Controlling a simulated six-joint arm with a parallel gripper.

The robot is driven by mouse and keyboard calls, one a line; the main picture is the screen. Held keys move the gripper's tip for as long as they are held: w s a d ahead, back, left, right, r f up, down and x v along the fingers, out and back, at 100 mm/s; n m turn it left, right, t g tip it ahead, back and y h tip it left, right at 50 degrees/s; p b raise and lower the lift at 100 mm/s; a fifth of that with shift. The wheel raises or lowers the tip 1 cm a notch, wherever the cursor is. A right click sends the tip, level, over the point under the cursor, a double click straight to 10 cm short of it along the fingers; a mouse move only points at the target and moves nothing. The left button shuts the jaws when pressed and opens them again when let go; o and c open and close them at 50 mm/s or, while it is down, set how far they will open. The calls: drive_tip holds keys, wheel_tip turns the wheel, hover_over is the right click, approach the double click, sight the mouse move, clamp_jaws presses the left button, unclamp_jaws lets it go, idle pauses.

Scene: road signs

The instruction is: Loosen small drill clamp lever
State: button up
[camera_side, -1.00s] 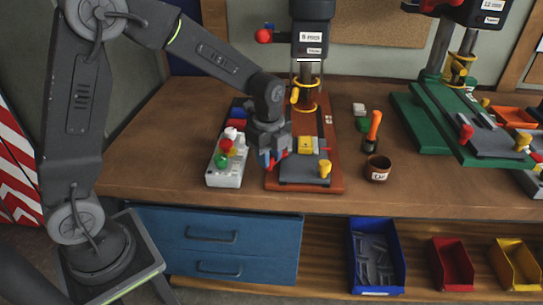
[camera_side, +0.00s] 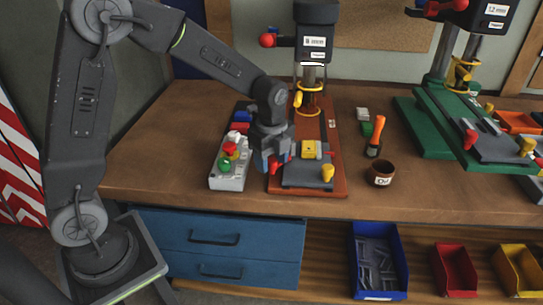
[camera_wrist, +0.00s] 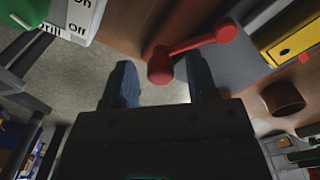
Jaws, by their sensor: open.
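The small drill (camera_side: 313,42) stands at the middle of the bench on a red-brown base (camera_side: 335,150) with a grey vise (camera_side: 308,176). Its red clamp lever (camera_wrist: 192,47) shows in the wrist view, with a round hub between my fingertips and a knob out to the upper right. In the side view the lever (camera_side: 274,168) is a small red bit, mostly hidden by my gripper (camera_side: 276,161). My gripper (camera_wrist: 159,64) is open, one blue-grey finger on each side of the hub. Gaps show beside the hub; I cannot tell whether either finger touches it.
A grey control box (camera_side: 228,172) with green and red buttons stands close left of my gripper. A yellow block (camera_side: 310,150) sits by the vise. An orange-handled tool (camera_side: 376,136) and brown cup (camera_side: 380,172) are to the right. A larger green drill base (camera_side: 430,125) stands farther right.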

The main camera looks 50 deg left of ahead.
sight(271, 160)
wheel_tip(271, 160, up, 14)
idle(0.5)
